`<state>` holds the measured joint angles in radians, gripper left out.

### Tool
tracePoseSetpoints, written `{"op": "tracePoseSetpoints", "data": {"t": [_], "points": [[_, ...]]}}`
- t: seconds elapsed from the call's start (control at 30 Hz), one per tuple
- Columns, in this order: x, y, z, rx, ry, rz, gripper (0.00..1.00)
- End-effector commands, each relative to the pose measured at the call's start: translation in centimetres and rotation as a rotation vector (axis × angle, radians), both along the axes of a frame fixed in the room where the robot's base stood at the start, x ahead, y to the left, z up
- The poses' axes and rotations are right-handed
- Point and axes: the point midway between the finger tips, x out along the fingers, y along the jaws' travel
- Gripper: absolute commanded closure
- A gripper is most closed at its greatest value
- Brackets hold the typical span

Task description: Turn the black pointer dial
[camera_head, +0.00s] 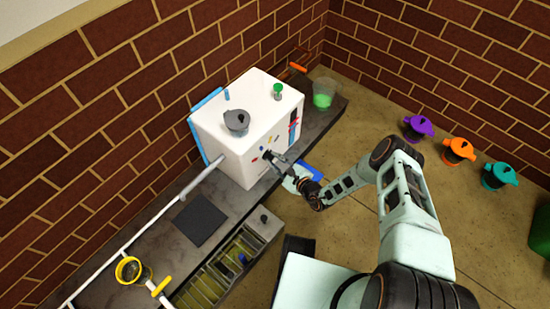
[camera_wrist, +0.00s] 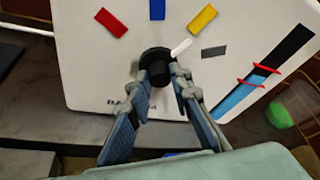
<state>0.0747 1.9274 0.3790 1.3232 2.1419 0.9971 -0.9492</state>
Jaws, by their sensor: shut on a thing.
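The black pointer dial (camera_wrist: 156,62) sits on the front face of a white box-shaped machine (camera_wrist: 84,74). In the wrist view its white pointer (camera_wrist: 181,47) aims up and right, between a yellow mark (camera_wrist: 202,18) and a grey mark (camera_wrist: 214,51). Red (camera_wrist: 111,22) and blue (camera_wrist: 157,9) marks lie further round to the left. My gripper (camera_wrist: 160,88) has its two fingers on either side of the dial's knob and is shut on it. In the head view my gripper (camera_head: 276,164) reaches the front of the machine, and its fingers partly cover the dial.
A grey funnel-like part (camera_head: 236,121) and a green knob (camera_head: 278,90) are on the machine's top. A clear container with green contents (camera_head: 323,93) stands behind it. A dark mat (camera_head: 201,221) lies on the counter. Purple (camera_head: 418,128), orange (camera_head: 459,150) and teal (camera_head: 499,175) lidded pots stand at right.

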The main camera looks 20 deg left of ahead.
Motion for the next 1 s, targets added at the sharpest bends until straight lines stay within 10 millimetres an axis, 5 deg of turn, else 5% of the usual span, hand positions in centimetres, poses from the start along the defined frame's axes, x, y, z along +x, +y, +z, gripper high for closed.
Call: {"op": "tracePoseSetpoints", "data": {"t": [0.73, 0.77, 0.9, 1.0], "points": [[-0.02, -0.06, -0.09, -0.039, -0.093, -0.001, 1.00], [-0.02, -0.06, -0.09, -0.039, -0.093, -0.001, 0.79], [-0.03, -0.04, -0.08, -0.038, -0.093, 0.000, 0.63], [-0.03, -0.02, -0.07, -0.039, -0.093, 0.000, 0.63]]}}
